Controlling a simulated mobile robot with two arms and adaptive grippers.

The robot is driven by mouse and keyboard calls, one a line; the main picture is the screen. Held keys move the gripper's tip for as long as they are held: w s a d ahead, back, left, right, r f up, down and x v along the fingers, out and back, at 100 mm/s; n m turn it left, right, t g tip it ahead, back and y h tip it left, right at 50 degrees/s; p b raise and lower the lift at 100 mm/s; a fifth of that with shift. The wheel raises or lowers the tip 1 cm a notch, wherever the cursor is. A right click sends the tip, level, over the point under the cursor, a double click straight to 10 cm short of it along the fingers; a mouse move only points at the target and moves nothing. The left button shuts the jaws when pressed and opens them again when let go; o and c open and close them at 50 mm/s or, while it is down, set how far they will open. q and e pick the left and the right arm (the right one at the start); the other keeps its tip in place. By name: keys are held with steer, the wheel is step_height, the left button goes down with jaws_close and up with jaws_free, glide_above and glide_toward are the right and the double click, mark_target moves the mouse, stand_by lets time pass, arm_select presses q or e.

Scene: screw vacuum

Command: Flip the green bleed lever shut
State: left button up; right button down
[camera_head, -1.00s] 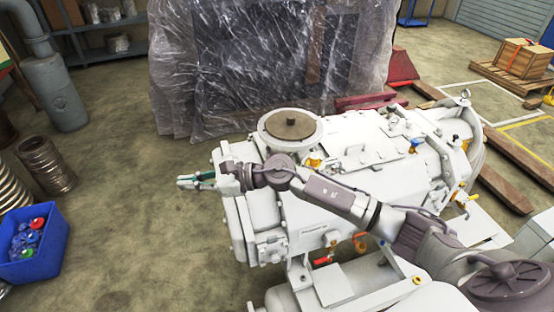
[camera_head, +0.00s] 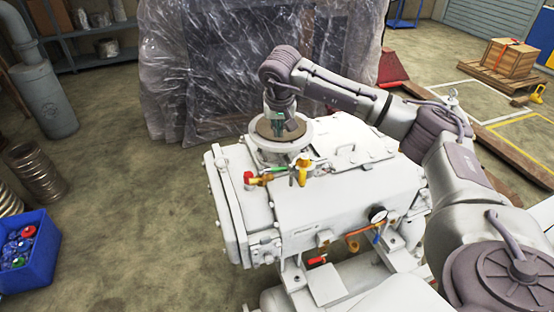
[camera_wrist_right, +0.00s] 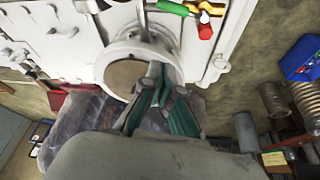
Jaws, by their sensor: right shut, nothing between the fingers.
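The green bleed lever (camera_head: 281,169) is on top of the white vacuum pump (camera_head: 330,205), between a red knob (camera_head: 248,177) and a yellow valve (camera_head: 303,168). In the right wrist view the lever (camera_wrist_right: 171,7) is at the top edge, partly cut off. My right gripper (camera_head: 277,128) points down over the round flange, behind the lever and apart from it. In the right wrist view its teal fingers (camera_wrist_right: 157,75) are shut and empty, in front of the flange. My left gripper is not in view.
The round flange (camera_head: 304,141) with a brown disc stands under my right gripper. A pressure gauge (camera_head: 378,214) is on the pump's near side. A plastic-wrapped crate (camera_head: 200,70) stands behind. A blue bin (camera_head: 40,262) is at the lower left, with open floor beside it.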

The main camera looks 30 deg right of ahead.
mark_target(274, 170)
step_height(274, 170, down, 10)
steer(key=p, duration=0.5)
steer(key=shift+s+a+p, duration=0.15)
steer(key=shift+s+p, duration=0.1)
steer(key=shift+p, duration=0.15)
steer(key=shift+w+f, duration=0.1)
